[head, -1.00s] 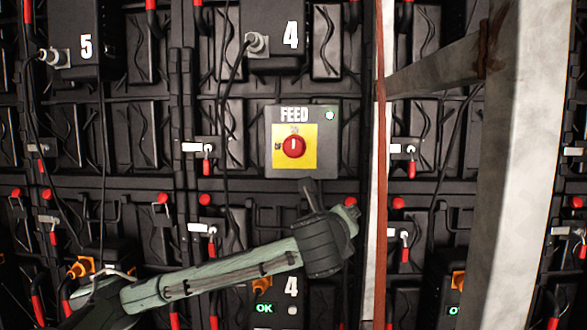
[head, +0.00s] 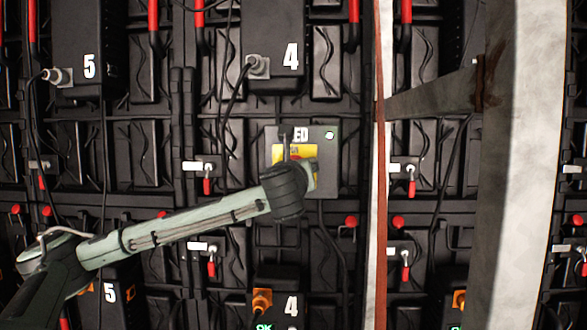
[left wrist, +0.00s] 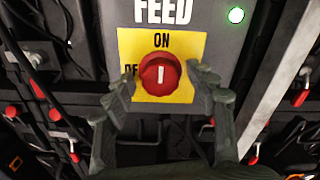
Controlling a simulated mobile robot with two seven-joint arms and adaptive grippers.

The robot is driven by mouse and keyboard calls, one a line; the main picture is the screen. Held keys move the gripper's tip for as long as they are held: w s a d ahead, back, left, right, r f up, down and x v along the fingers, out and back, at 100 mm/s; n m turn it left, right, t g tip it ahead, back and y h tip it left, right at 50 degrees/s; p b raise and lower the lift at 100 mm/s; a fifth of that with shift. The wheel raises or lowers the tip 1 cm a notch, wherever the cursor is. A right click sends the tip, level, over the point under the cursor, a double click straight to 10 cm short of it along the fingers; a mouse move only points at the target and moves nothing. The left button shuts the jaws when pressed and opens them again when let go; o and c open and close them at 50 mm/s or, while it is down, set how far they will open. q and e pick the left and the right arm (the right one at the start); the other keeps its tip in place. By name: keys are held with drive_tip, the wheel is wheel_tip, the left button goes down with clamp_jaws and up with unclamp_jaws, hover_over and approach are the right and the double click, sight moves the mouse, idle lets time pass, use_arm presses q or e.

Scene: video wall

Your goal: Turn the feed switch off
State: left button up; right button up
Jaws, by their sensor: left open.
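The feed switch is a red round knob (left wrist: 159,75) on a yellow plate (left wrist: 184,46), set in a grey box lettered FEED (head: 277,180). Its white mark stands upright, toward the word ON; the OFF lettering at the left is partly hidden. A green light (left wrist: 236,15) glows at the box's upper right. My left gripper (left wrist: 168,98) is open, one finger to each side of the knob and a little below it, with no clear contact visible. In the head view my left gripper (head: 298,160) covers most of the knob and plate. My right gripper is out of view.
A pale upright beam (head: 520,180) with a side brace (head: 435,95) and a thin red-brown strip (head: 380,200) stand to the right of the box. Black panels numbered 4 (head: 290,55) and 5 (head: 89,66), cables and red-handled latches surround it.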

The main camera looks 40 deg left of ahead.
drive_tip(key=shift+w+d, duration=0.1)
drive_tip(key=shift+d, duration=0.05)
use_arm(q)
drive_tip(key=shift+c, duration=1.1)
drive_tip(key=c, duration=0.9)
drive_tip(key=shift+c, duration=0.2)
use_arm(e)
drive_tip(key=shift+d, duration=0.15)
